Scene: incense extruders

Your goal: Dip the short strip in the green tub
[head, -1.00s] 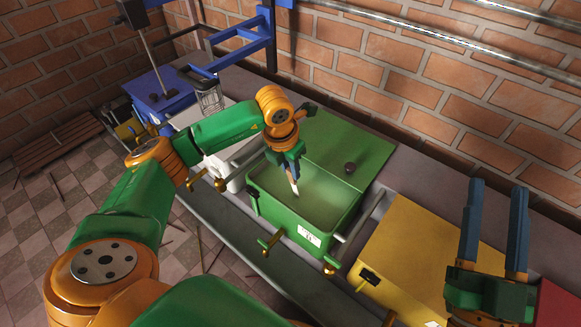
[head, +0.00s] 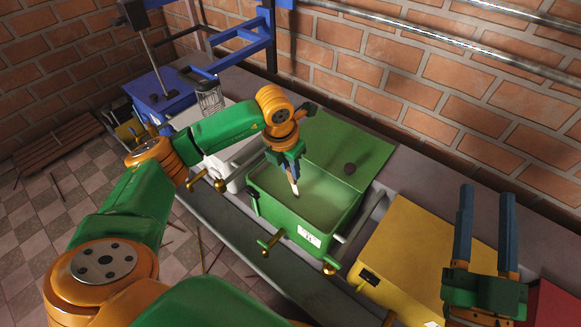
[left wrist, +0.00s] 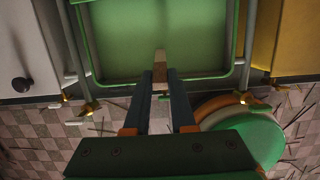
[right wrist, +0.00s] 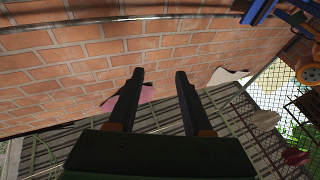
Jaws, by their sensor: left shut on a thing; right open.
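The green tub (head: 258,207) stands in the middle of the row with its lid (head: 345,150) hinged open behind it. Pale green liquid fills its inside. My left gripper (head: 292,177) points down over the tub's opening and is shut on the short strip (head: 295,189), a small pale piece. In the left wrist view the strip (left wrist: 160,57) sticks out beyond the fingertips over the tub (left wrist: 120,45). I cannot tell whether its tip touches the liquid. My right gripper (head: 484,190) is open and empty, raised at the right; in the right wrist view its fingers are apart.
A yellow tub (head: 410,245) stands right of the green one, with a red one (head: 553,300) beyond. A white tub (head: 225,155) and a blue tub (head: 165,97) stand to the left. Brass taps stick out in front. A brick wall (head: 400,60) closes the back.

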